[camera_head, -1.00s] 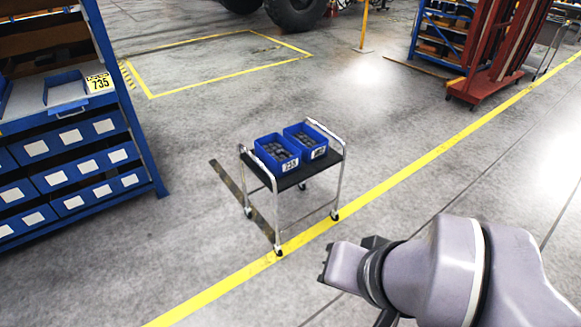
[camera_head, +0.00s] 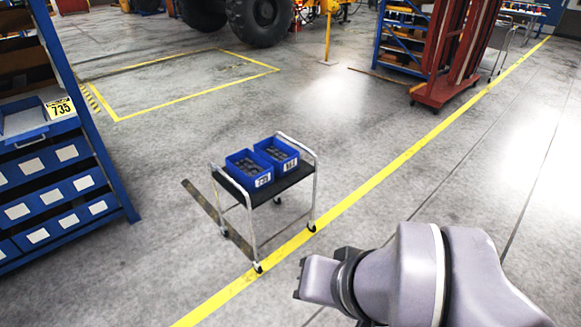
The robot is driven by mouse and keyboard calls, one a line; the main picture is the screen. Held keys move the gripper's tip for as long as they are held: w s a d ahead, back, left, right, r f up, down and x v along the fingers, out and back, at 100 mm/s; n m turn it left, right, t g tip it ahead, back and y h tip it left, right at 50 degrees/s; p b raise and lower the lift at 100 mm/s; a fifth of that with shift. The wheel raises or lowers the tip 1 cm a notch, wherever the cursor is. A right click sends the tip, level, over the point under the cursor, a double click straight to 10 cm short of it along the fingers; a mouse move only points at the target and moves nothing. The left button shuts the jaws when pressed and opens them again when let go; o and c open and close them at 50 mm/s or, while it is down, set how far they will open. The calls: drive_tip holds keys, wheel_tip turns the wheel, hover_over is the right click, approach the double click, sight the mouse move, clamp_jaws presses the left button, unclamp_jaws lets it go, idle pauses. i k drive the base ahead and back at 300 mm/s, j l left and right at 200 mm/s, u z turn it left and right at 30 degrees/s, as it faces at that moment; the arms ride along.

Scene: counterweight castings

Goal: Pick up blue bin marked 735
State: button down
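Two blue bins holding dark castings stand side by side on a small cart (camera_head: 291,179). The left blue bin (camera_head: 262,181) has a white label that seems to read 735, though it is small and blurred. The right blue bin (camera_head: 289,163) has a label I cannot read clearly. My gripper (camera_head: 299,283) shows only as a small dark end at the lower middle, in front of the cart and apart from it. Its fingers are not clear. I see nothing held.
A blue rack (camera_head: 122,180) with several labelled bins stands at left. A yellow 735 tag (camera_head: 61,108) marks a blue-edged shelf place (camera_head: 24,133). A yellow floor line (camera_head: 388,175) passes by the cart. A red frame (camera_head: 450,60) stands at back right.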

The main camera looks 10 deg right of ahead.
sight(254, 173)
drive_tip(key=i+j+z, duration=0.5)
drive_tip(key=i+j, duration=0.15)
drive_tip(key=i+j+z, duration=0.2)
drive_tip(key=j, duration=0.25)
drive_tip(key=i+j+z, duration=0.25)
drive_tip(key=j, duration=0.25)
drive_tip(key=i+j+z, duration=0.25)
drive_tip(key=j, duration=0.25)
drive_tip(key=i+j+z, duration=0.25)
drive_tip(key=j, duration=0.3)
drive_tip(key=j+z, duration=0.25)
drive_tip(key=j, duration=0.35)
drive_tip(key=i+j+z, duration=0.25)
drive_tip(key=j, duration=0.35)
drive_tip(key=k, duration=0.1)
